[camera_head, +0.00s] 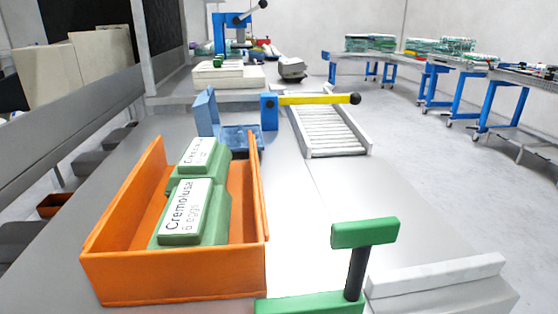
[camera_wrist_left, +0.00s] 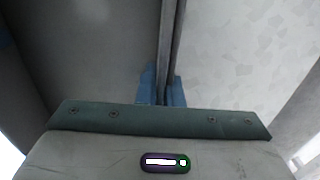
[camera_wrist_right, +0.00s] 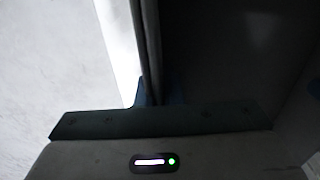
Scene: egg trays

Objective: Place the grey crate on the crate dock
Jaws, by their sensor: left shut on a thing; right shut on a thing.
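In the left wrist view, my left gripper (camera_wrist_left: 162,92) has its blue fingers shut on a thin upright grey wall (camera_wrist_left: 172,40). In the right wrist view, my right gripper (camera_wrist_right: 157,95) is shut on a similar thin wall (camera_wrist_right: 146,35), in dark shadow. These look like walls of the grey crate, whose full shape is hidden. Neither gripper shows in the head view, and no whole grey crate is visible there. I cannot tell for certain which thing is the crate dock.
An orange crate (camera_head: 170,278) with green egg cartons (camera_head: 190,222) stands on the metal table (camera_head: 315,225). Behind it are a blue bracket (camera_head: 206,112), a yellow lever (camera_head: 315,99) and a roller ramp (camera_head: 330,130). A green T-shaped handle (camera_head: 365,233) and pale bar (camera_head: 435,275) are front right.

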